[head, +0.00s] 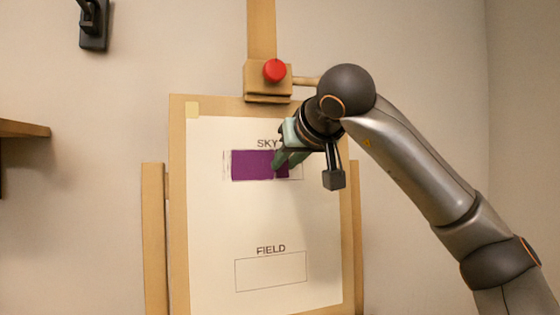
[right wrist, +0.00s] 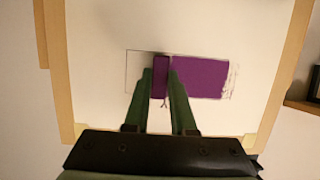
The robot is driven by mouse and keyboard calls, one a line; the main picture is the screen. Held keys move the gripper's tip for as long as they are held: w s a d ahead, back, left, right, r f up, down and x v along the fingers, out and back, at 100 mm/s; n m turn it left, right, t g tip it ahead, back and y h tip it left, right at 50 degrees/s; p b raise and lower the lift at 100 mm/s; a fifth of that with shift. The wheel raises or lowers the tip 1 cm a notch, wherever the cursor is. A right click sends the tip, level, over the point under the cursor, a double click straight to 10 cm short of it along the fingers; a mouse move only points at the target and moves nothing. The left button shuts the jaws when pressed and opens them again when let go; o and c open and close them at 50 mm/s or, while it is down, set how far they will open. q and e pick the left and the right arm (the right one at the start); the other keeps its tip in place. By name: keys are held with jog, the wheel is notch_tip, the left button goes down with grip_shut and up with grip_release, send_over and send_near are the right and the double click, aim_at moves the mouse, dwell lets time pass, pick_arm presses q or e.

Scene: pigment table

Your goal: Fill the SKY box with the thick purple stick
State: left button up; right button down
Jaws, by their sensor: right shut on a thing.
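The SKY box (head: 299,174) is a thin outlined rectangle on white paper, under the word SKY. A solid purple patch (head: 255,165) covers most of it from the left, with rough, faint streaks at its left edge. The right end is unpainted; it is the left end of the box (right wrist: 136,75) in the right wrist view. My right gripper (head: 283,162) is shut on the thick purple stick (right wrist: 161,76), at the boundary between painted and bare paper. In the head view the stick is hard to tell from the patch. My left gripper is out of view.
The paper is on a wooden board (head: 178,220) of an easel, with a red knob (head: 274,70) above. An empty FIELD box (head: 271,271) lies lower on the paper. A wooden shelf (head: 22,129) is at the far left, and a dark wall fixture (head: 93,27) is above it.

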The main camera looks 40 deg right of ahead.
jog(key=shift+s+d, duration=0.2)
jog(key=shift+d, duration=0.5)
jog(key=shift+s+d, duration=0.25)
jog(key=shift+d, duration=0.45)
jog(key=shift+s+d, duration=0.2)
jog(key=shift+d, duration=0.5)
jog(key=shift+w+a, duration=0.25)
jog(key=shift+a, duration=0.45)
jog(key=shift+w+a, duration=0.2)
jog(key=shift+a, duration=0.5)
jog(key=shift+a, duration=0.1)
jog(key=shift+w+a, duration=0.55)
jog(key=shift+a, duration=1.1)
jog(key=shift+w+a, duration=0.5)
jog(key=shift+a, duration=1.2)
jog(key=shift+w+a, duration=0.55)
jog(key=shift+a, duration=1.1)
jog(key=shift+s, duration=0.1)
send_near(233, 169)
jog(key=shift+s+a+f+b, duration=0.15)
jog(key=shift+s+f+b, duration=0.3)
jog(key=shift+f, duration=0.3)
